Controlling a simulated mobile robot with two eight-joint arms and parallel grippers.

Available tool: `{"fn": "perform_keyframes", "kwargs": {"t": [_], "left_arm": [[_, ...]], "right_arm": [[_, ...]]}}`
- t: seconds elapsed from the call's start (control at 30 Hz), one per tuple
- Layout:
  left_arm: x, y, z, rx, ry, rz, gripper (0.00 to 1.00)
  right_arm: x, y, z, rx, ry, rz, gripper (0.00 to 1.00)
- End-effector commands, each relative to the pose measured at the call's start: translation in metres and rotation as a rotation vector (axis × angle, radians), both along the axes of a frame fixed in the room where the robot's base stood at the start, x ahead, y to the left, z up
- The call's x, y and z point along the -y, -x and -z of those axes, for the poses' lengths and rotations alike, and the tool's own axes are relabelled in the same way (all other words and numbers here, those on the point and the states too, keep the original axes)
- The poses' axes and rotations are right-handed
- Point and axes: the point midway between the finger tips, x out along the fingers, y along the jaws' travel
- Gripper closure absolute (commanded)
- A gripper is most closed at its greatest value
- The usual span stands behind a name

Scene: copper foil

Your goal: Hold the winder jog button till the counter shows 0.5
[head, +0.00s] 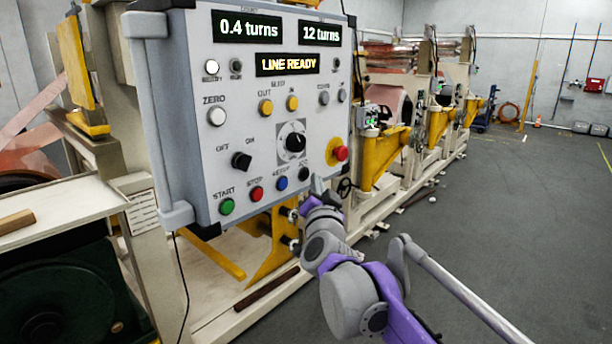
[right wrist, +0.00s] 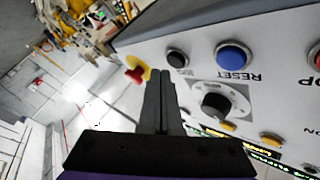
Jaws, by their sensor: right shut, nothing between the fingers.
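The grey control panel (head: 190,100) fills the middle of the head view. Its left display (head: 247,27) reads 0.4 turns. The black jog button (head: 304,173) is at the right end of the panel's bottom row, beside the blue reset button (head: 281,183). My right gripper (head: 317,184) is just below and right of the jog button, shut and empty. In the right wrist view the shut fingers (right wrist: 160,75) point toward the panel, with their tips just short of the jog button (right wrist: 177,57) in the picture. I cannot tell whether they touch it. My left gripper is not in view.
The right display (head: 320,34) reads 12 turns, and a lower display (head: 287,64) reads LINE READY. A red emergency stop (head: 340,153) on a yellow plate sits close above my right gripper. Yellow-armed machine stands (head: 385,155) run behind; open grey floor (head: 510,230) lies right.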

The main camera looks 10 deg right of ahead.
Motion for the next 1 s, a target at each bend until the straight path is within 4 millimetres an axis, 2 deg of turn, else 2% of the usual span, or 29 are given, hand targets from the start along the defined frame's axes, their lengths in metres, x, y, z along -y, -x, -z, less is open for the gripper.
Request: {"fn": "perform_keyframes", "kwargs": {"t": [0.7,1.0], "left_arm": [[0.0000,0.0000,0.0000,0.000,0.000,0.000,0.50],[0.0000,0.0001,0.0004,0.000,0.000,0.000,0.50]], "right_arm": [[-0.0002,-0.0003,0.0000,0.000,0.000,0.000,1.00],[-0.0053,-0.0070,0.0001,0.000,-0.001,0.000,1.00]]}}
